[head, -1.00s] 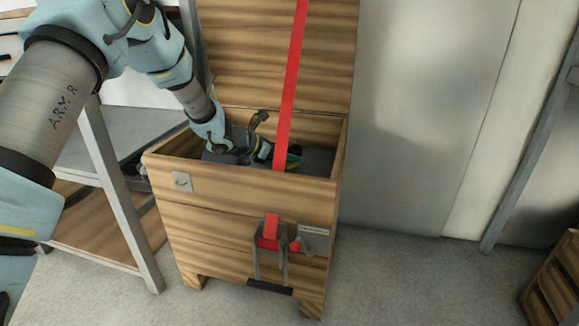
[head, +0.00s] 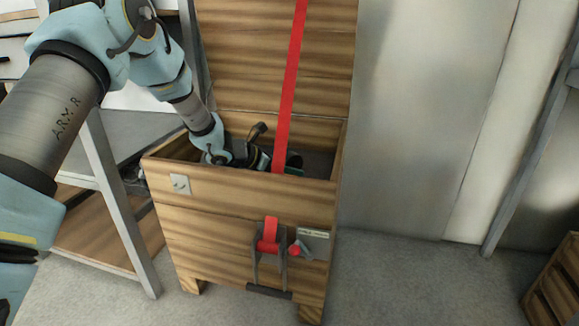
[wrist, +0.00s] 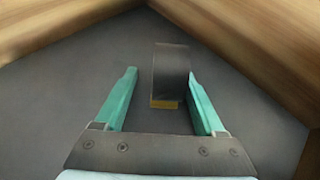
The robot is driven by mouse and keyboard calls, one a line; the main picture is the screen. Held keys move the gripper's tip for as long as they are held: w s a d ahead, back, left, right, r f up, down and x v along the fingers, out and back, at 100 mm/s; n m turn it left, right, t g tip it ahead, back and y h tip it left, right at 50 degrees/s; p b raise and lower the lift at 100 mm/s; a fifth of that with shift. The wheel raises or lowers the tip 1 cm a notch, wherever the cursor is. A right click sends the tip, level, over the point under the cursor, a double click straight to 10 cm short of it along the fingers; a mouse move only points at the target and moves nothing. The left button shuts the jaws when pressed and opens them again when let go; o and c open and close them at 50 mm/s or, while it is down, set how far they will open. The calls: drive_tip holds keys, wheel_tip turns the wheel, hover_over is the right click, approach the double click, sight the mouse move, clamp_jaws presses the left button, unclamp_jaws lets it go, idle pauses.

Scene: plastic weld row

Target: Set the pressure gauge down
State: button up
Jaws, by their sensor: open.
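The pressure gauge, seemingly the dark rounded piece with a yellow-brown end (wrist: 171,72), shows in the wrist view between my teal fingers, close to the right one. It appears to rest on the dark grey floor of the wooden crate (head: 240,205); exact contact is hard to tell. My gripper (wrist: 160,90) is open, its fingers apart with a clear gap on the left of the gauge. In the head view my gripper reaches down inside the crate, partly hidden by the front wall and the red strap (head: 289,80). I cannot make out the gauge there.
The crate's lid (head: 240,60) stands open behind. A metal-framed shelf (head: 115,200) stands at left; another slatted crate (head: 555,285) lies at lower right. Crate walls enclose my gripper.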

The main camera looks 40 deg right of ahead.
drive_tip(key=p+v, duration=0.2)
drive_tip(key=v, duration=0.9)
drive_tip(key=shift+a+r+p, duration=0.25)
drive_tip(key=shift+a+p, duration=0.05)
drive_tip(key=shift+a, duration=0.05)
drive_tip(key=shift+w, duration=0.1)
